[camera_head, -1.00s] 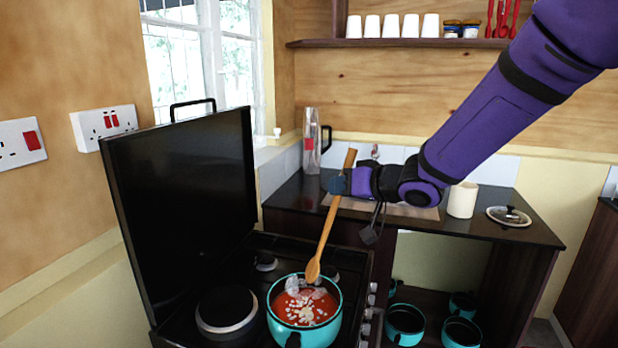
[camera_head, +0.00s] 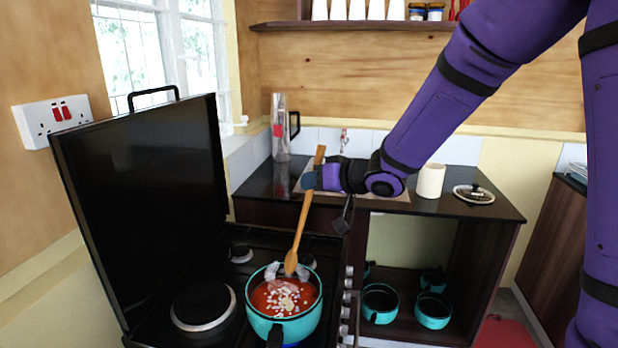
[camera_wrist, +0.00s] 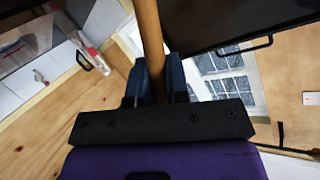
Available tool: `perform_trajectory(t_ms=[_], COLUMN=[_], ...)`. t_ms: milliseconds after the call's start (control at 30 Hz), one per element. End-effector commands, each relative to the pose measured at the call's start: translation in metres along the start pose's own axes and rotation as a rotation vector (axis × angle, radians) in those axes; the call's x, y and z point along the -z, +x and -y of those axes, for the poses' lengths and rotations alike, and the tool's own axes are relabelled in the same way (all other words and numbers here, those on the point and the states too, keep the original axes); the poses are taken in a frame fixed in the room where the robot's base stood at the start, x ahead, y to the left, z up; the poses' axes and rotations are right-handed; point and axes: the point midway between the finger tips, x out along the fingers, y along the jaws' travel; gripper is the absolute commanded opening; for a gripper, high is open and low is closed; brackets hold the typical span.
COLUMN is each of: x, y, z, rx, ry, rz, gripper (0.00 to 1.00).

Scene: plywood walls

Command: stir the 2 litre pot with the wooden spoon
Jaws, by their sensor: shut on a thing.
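The teal 2 litre pot (camera_head: 284,326) stands on the front right of the stove and holds red soup with pale pieces in it. The wooden spoon (camera_head: 303,222) slants down, its bowl end at the far rim of the pot, over the soup's back edge; I cannot tell whether it touches the soup. My gripper (camera_head: 311,180) is shut on the upper part of the spoon's handle. In the wrist view, the handle (camera_wrist: 150,35) runs between the two blue fingers (camera_wrist: 158,80). The spoon's bowl is out of the wrist view.
The raised black stove lid (camera_head: 145,190) stands left of the pot. A bare hotplate (camera_head: 203,305) lies between them. Behind are a counter with a white cup (camera_head: 430,180), a glass lid (camera_head: 474,194) and a clear bottle (camera_head: 280,128). Several teal pots sit on the shelf below, such as one (camera_head: 380,304).

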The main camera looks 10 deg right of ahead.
Motion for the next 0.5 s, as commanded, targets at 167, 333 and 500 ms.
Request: perform_trajectory(t_ms=[167, 333, 500], x=[-0.005, -0.014, -0.025], y=[0.003, 0.006, 0.011], z=[-0.011, -0.014, -0.014], rx=[0.001, 0.002, 0.002], ry=[0.002, 0.001, 0.002], rz=[0.000, 0.001, 0.001], gripper=[0.00, 0.00, 0.00])
